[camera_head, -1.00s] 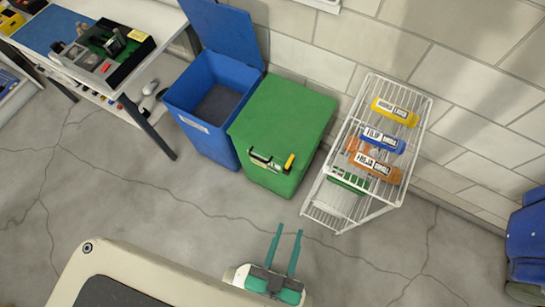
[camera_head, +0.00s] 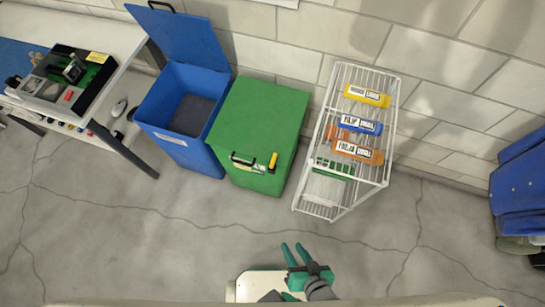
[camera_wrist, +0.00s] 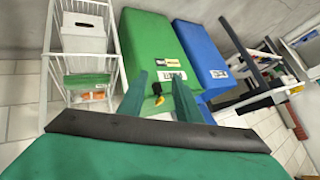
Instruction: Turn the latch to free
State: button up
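The green box (camera_head: 258,120) stands closed against the wall. Its front carries a black handle and a small latch with a yellow lever (camera_head: 272,161) near the top edge. The green box also shows in the wrist view (camera_wrist: 150,45), with the yellow-tipped black latch (camera_wrist: 157,97) seen between my fingers. My gripper (camera_head: 293,252) is open and empty, with its teal fingers apart. It is in front of the green box, well short of the latch. In the wrist view my fingers (camera_wrist: 152,92) point towards the box front.
A blue bin (camera_head: 182,155) with its lid raised stands left of the green box. A white wire rack (camera_head: 338,195) with yellow, blue and orange packs stands right. A table (camera_head: 125,148) with equipment is at the left. The floor in front is clear.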

jog(key=w+d+f+g, duration=0.4)
jog(key=d+f+g, duration=0.1)
jog(key=d+f, duration=0.1)
notch_tip(320, 180, up, 12)
jog(key=m+g+h, duration=0.2)
jog(key=g+h, duration=0.1)
jog(key=h, duration=0.1)
send_over(273, 159)
notch_tip(273, 159, down, 8)
jog(key=shift+s+f, duration=0.15)
jog(key=shift+f, duration=0.1)
jog(key=shift+d+f, duration=0.1)
jog(key=shift+f, duration=0.75)
grip_shut()
